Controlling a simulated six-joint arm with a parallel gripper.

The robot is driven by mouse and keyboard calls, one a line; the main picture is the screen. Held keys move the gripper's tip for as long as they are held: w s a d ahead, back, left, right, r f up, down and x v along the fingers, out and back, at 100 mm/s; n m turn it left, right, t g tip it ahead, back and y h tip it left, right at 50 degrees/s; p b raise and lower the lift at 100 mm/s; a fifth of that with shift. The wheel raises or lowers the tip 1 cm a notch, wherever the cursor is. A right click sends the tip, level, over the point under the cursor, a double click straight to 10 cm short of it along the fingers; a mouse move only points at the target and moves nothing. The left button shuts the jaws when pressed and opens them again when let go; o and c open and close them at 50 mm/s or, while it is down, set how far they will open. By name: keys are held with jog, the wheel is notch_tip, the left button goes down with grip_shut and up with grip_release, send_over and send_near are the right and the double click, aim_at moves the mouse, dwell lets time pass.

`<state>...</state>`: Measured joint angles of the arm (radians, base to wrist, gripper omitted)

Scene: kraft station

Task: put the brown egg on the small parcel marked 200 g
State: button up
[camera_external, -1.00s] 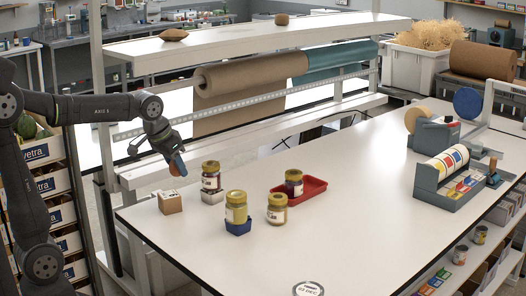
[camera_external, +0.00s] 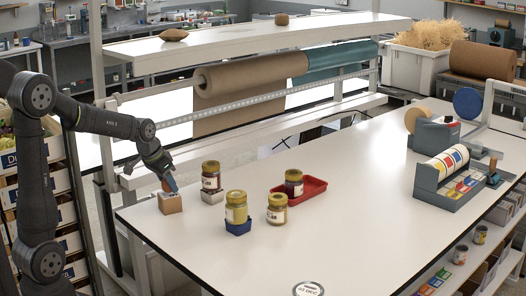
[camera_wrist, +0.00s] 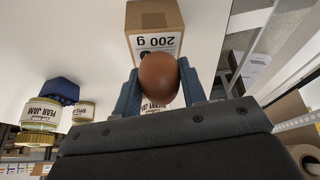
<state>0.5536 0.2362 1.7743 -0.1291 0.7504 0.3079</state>
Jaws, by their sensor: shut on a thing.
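The brown egg (camera_wrist: 159,78) is between the two fingers of my gripper (camera_wrist: 160,92), which is shut on it, in the wrist view. The small parcel marked 200 g (camera_wrist: 152,20) is a brown cardboard box with a white label, just beyond the egg in that view. In the external view the parcel (camera_external: 170,204) stands at the left end of the white table. My gripper (camera_external: 170,184) is right at the parcel's top there, with the egg (camera_external: 166,186) low between the fingers. I cannot tell whether the egg touches the parcel.
A jar on a white block (camera_external: 212,197) stands close right of the parcel. A jar on a blue block (camera_external: 238,227), a jar on the table (camera_external: 277,217) and a red tray (camera_external: 314,187) with a jar are further right.

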jog(key=shift+f, duration=0.3)
jog(key=shift+f, duration=0.15)
jog(key=o, duration=0.8)
jog(key=shift+c, duration=0.2)
jog(key=v, duration=1.2)
